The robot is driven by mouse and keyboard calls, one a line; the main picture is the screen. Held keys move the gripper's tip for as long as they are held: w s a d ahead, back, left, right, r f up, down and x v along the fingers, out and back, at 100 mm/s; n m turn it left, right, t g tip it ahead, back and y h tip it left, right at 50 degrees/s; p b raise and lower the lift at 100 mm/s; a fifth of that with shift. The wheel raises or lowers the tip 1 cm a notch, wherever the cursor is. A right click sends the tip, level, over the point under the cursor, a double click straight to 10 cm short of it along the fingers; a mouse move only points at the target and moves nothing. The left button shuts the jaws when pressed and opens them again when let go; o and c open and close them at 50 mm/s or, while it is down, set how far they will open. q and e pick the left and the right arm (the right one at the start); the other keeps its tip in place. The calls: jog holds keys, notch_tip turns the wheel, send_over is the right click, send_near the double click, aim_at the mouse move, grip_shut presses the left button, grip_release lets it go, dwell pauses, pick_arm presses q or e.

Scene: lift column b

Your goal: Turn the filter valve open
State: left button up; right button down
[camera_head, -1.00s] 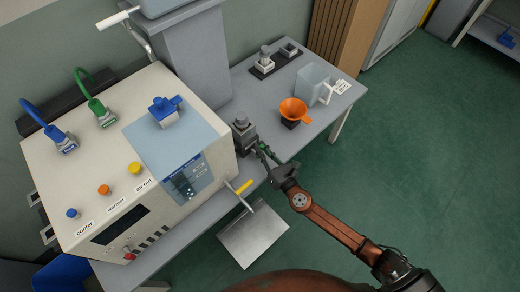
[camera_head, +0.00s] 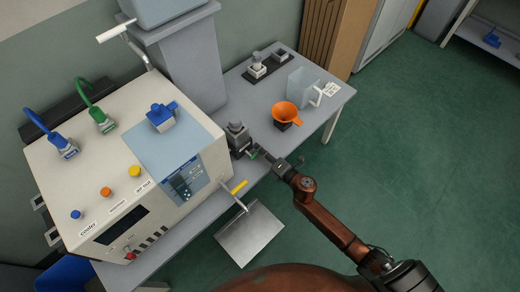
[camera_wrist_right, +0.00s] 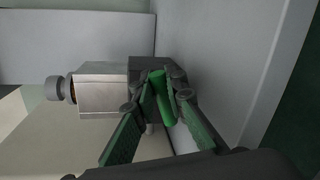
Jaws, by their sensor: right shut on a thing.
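The filter unit (camera_head: 237,133), a grey block with a dark base, stands on the bench beside the machine's right side. In the right wrist view, its metal body (camera_wrist_right: 103,92) and dark block (camera_wrist_right: 150,68) lie ahead of the fingers. A green valve handle (camera_wrist_right: 161,98) projects from the dark block. My right gripper (camera_head: 257,153) is at the valve; in the wrist view its fingertips (camera_wrist_right: 162,94) are shut on the green handle from both sides. The fingers hide part of the handle in the head view. My left gripper is not in view.
A cream machine (camera_head: 110,175) with knobs and hoses fills the left. A yellow lever (camera_head: 239,187) and a metal tray (camera_head: 250,232) sit at its front right. An orange funnel (camera_head: 286,111) and a clear jug (camera_head: 302,87) stand behind my gripper. Green floor (camera_head: 420,170) is clear at right.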

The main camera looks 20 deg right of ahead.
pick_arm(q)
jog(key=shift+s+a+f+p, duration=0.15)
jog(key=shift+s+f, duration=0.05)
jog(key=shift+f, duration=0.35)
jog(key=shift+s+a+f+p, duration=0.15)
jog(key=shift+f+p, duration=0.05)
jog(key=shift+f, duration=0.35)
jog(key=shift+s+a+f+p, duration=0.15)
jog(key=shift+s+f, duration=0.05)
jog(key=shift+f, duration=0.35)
pick_arm(e)
jog(key=shift+d+f+m+y, duration=0.15)
jog(key=shift+f+m+y, duration=0.35)
jog(key=shift+m, duration=0.6)
jog(key=shift+f, duration=0.1)
jog(key=c, duration=2)
grip_release()
jog(key=shift+o, duration=0.2)
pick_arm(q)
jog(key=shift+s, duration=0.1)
